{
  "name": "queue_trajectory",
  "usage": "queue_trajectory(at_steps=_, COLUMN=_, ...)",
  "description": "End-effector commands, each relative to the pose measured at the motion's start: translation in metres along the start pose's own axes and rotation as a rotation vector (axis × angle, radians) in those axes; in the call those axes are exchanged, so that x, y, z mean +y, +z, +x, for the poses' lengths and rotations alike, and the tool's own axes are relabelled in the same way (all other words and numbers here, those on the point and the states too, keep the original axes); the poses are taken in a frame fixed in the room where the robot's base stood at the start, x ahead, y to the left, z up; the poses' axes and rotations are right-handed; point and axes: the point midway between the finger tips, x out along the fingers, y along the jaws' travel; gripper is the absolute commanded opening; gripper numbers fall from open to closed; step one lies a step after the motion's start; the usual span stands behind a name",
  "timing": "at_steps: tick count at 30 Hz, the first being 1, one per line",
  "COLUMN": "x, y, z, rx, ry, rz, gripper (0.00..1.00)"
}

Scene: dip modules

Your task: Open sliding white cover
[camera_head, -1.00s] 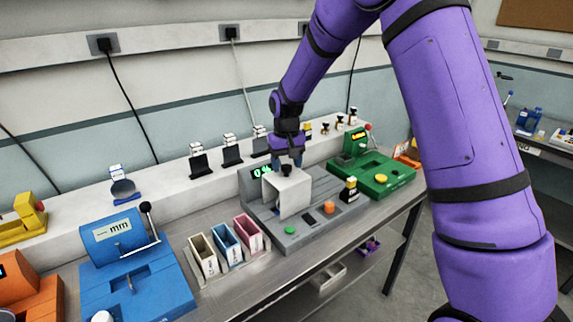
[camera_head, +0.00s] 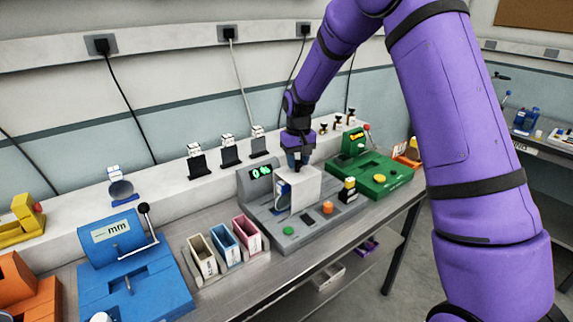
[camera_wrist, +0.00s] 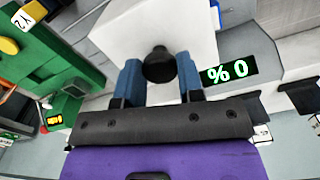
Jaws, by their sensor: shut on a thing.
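The sliding white cover (camera_head: 301,190) stands on the grey module (camera_head: 262,212) in the middle of the bench. In the wrist view the white cover (camera_wrist: 165,32) has a black knob (camera_wrist: 159,66) on top. My gripper (camera_head: 295,163) is above the cover, pointing down. In the wrist view its blue fingers (camera_wrist: 160,80) are on both sides of the knob, shut on it. In the head view the gripper hides the knob. Left of the cover, a blue and white part (camera_head: 283,194) of the module shows uncovered.
A green module (camera_head: 372,175) stands close on the right. A black holder with a yellow-topped piece (camera_head: 348,190) and an orange button (camera_head: 327,208) are by the cover. Coloured slotted boxes (camera_head: 226,243) and a blue module (camera_head: 130,262) are left.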

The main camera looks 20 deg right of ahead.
Motion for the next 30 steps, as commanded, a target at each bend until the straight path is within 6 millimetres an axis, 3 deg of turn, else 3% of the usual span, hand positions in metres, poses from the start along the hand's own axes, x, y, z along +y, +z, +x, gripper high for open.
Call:
queue_trajectory(at_steps=3, x=0.033, y=-0.009, z=0.0, rx=0.001, ry=0.0, rz=0.006, gripper=0.0)
queue_trajectory(at_steps=7, x=0.056, y=-0.015, z=0.0, rx=0.001, ry=0.0, rz=0.003, gripper=0.0)
queue_trajectory(at_steps=11, x=0.065, y=-0.018, z=-0.001, rx=0.002, ry=0.0, rz=0.0, gripper=0.0)
queue_trajectory(at_steps=19, x=0.065, y=-0.018, z=-0.001, rx=0.002, ry=0.0, rz=-0.001, gripper=0.0)
queue_trajectory(at_steps=20, x=0.065, y=-0.018, z=-0.001, rx=0.002, ry=0.0, rz=-0.001, gripper=0.37)
queue_trajectory(at_steps=23, x=0.065, y=-0.018, z=-0.001, rx=0.002, ry=0.0, rz=-0.001, gripper=0.6)
queue_trajectory(at_steps=30, x=0.065, y=-0.018, z=0.0, rx=0.001, ry=0.0, rz=0.0, gripper=0.6)
